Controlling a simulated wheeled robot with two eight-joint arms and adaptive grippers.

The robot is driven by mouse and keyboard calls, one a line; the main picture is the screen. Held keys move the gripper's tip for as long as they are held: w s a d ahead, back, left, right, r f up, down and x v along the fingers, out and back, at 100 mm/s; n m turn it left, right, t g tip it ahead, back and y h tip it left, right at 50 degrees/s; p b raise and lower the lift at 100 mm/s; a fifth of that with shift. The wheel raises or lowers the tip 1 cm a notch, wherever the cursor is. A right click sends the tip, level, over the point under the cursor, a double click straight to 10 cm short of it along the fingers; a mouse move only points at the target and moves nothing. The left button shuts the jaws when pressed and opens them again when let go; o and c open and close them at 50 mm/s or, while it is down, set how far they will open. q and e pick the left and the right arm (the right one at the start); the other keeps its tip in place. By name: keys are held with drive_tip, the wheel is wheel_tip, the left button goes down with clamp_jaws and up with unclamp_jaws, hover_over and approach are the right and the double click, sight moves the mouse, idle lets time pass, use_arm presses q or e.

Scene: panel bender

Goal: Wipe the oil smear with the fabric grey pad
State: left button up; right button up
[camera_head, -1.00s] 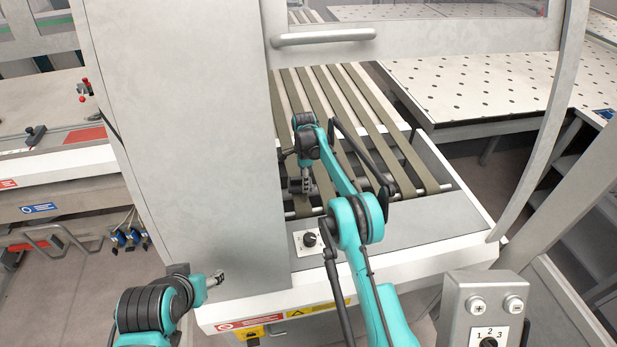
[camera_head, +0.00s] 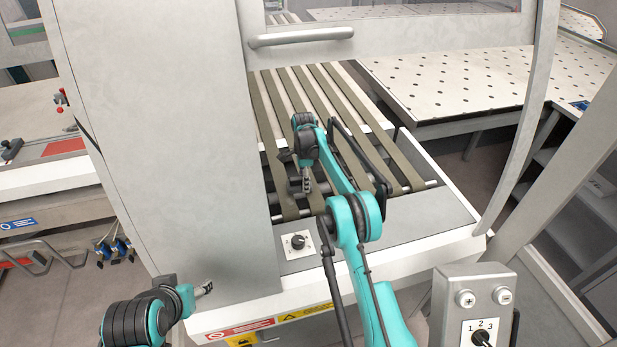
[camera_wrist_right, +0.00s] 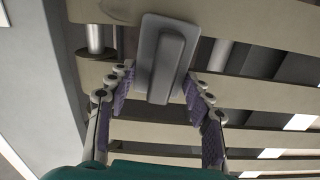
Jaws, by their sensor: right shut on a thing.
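The fabric grey pad (camera_wrist_right: 166,55) shows in the right wrist view as a grey rectangular plate with a raised block handle. My right gripper (camera_wrist_right: 158,92) is shut on the handle, one purple-lined finger on each side. The pad is over the olive-brown belts of the machine; I cannot tell whether it touches them. In the head view my right gripper (camera_head: 301,186) is over the near left belts, and the pad is hard to make out there. My left gripper (camera_head: 204,288) is in front of the machine, too small to judge. I cannot make out any oil smear.
The belts (camera_head: 335,115) run back under a bar with a grey handle (camera_head: 300,37). A tall grey cabinet (camera_head: 165,130) stands close on the left. A knob plate (camera_head: 297,243) is on the front ledge, and a control box (camera_head: 474,300) stands at the front right.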

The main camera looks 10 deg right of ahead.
drive_tip(key=shift+r+p, duration=1.6)
drive_tip(key=shift+r, duration=1.4)
drive_tip(key=shift+r, duration=0.1)
drive_tip(key=shift+r+p, duration=0.95)
drive_tip(key=shift+r, duration=0.5)
drive_tip(key=shift+f, duration=0.1)
